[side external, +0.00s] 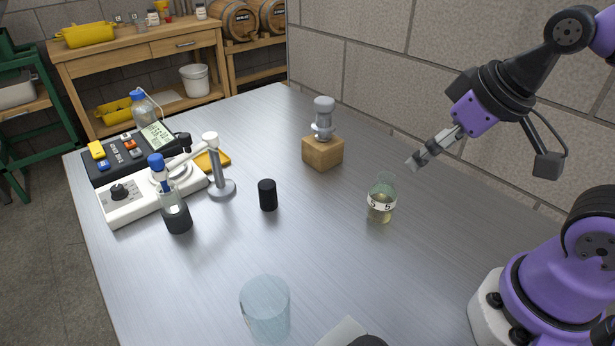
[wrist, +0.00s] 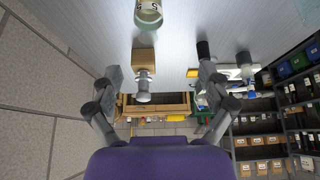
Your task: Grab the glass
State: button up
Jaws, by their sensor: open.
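A clear, bluish empty glass (side external: 265,310) stands upright at the near edge of the table in the side view. Another glass vessel (side external: 381,200), with a white band marked 5 and some yellowish liquid, stands near the middle right; part of it shows at the top of the wrist view (wrist: 148,13). My gripper (side external: 414,162) is above the table, up and to the right of the banded vessel and apart from it. In the wrist view its two fingers (wrist: 160,72) are spread with nothing held between them. The empty glass is not visible in the wrist view.
A wooden block (side external: 323,153) with a grey fitting stands at the back. A black cylinder (side external: 268,195) is mid-table. A white instrument (side external: 150,198), a blue-capped tube in a dark holder (side external: 177,217) and a dark meter (side external: 125,158) occupy the left. A stone wall (side external: 470,60) borders the right.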

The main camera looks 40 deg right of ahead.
jog(key=shift+o, duration=0.8)
jog(key=n+g+y, duration=0.4)
jog(key=n, duration=0.8)
send_near(279, 279)
notch_tip(279, 279, down, 2)
jog(key=a, duration=0.2)
jog(key=x, duration=0.3)
jog(key=s+x, duration=0.1)
jog(key=shift+w+a+f, duration=0.1)
jog(key=shift+a+f, duration=0.25)
jog(key=shift+a, duration=0.1)
jog(key=x, duration=0.5)
jog(key=shift+w+a+f, duration=0.15)
jog(key=shift+a+f, duration=0.05)
jog(key=shift+a, duration=0.05)
jog(key=c, duration=1.2)
